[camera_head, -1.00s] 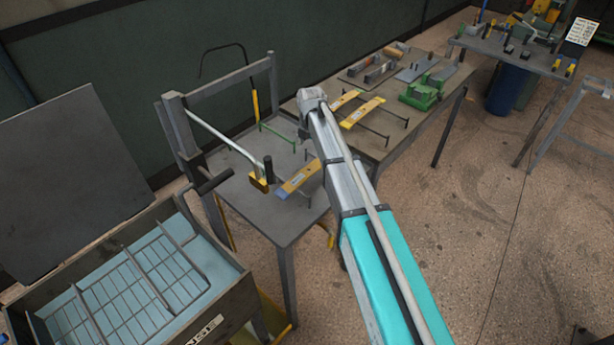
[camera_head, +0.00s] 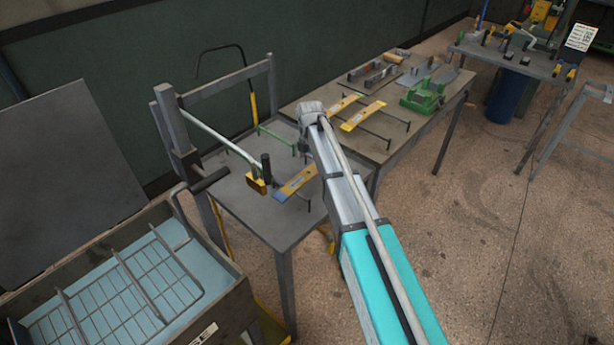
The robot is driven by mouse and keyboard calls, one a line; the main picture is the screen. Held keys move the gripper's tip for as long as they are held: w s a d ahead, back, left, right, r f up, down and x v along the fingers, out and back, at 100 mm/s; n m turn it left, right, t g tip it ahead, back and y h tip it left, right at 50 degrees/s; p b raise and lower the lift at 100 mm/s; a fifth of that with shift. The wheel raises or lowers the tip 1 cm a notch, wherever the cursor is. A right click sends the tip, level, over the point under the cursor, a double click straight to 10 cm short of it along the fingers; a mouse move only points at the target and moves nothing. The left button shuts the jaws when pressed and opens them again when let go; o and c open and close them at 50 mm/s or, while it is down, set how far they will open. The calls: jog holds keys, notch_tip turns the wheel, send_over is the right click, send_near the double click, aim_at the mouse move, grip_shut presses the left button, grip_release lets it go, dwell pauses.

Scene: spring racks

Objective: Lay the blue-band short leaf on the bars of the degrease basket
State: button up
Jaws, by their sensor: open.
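A short yellow-orange leaf with a blue end (camera_head: 297,183) lies on a dark rack on the grey table, just left of my arm. It is the likely blue-band leaf; small markings are too fine to read. The degrease basket (camera_head: 118,262) is a wire grid with raised cross bars, sitting in a tank of light blue liquid at the lower left. No leaf shows on its bars. My arm reaches up from the lower right, and its visible end is a grey joint above and right of the leaf. My gripper is not visible past that joint.
More yellow leaves (camera_head: 362,115) lie on racks on the farther bench, by a green vise-like tool (camera_head: 424,97). A post with a slanted silver bar (camera_head: 220,138) and a yellow-ended black tool (camera_head: 258,180) stand between tank and leaf. The tank lid (camera_head: 62,185) is raised.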

aim_at(308, 173)
jog(key=shift+f, duration=0.1)
jog(key=shift+a+f+b, duration=0.2)
jog(key=shift+f+b, duration=2.3)
jog(key=shift+b, duration=0.15)
jog(key=c, duration=1.3)
jog(key=shift+o, duration=0.2)
jog(key=shift+w+r, duration=0.1)
jog(key=shift+r, duration=0.1)
